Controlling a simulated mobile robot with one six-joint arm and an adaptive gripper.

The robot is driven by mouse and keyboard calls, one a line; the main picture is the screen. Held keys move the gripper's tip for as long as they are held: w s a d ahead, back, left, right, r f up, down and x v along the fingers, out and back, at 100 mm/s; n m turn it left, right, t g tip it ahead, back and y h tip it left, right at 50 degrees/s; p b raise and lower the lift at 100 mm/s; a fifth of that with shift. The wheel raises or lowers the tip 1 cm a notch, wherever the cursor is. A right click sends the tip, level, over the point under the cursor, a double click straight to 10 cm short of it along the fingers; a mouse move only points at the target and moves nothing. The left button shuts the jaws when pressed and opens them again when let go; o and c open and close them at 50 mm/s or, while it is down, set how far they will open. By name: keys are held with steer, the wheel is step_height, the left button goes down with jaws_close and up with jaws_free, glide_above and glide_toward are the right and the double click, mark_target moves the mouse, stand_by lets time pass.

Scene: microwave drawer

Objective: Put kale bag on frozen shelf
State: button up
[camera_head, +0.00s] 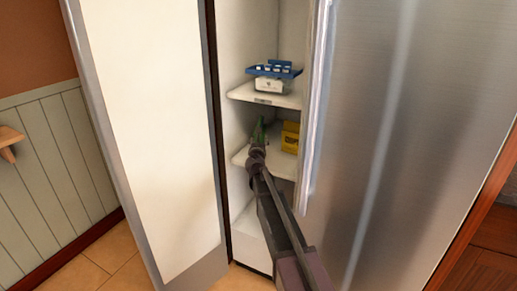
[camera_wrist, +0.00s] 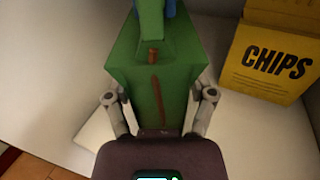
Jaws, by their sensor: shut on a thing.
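The green kale bag (camera_wrist: 150,72) is between the fingers of my gripper (camera_wrist: 158,100) in the wrist view, and the gripper is shut on it. In the head view a sliver of the green bag (camera_head: 258,133) shows beyond my gripper (camera_head: 257,150), just above the middle shelf (camera_head: 240,158) inside the open fridge compartment. The shelf surface also shows under the bag in the wrist view (camera_wrist: 60,75). I cannot tell whether the bag touches the shelf. My gripper hides the bag's lower part.
A yellow chips box (camera_head: 290,138) stands right of the bag on the same shelf, close by in the wrist view (camera_wrist: 268,50). A blue-topped container (camera_head: 272,78) sits on the shelf above (camera_head: 240,93). The open white door (camera_head: 150,130) and the steel door (camera_head: 410,130) flank the narrow opening.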

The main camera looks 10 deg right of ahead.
steer(key=shift+f+b, duration=0.8)
steer(key=shift+f, duration=0.3)
steer(key=shift+f, duration=0.1)
steer(key=o, duration=1.3)
steer(key=shift+c, duration=0.2)
steer(key=v, duration=1.2)
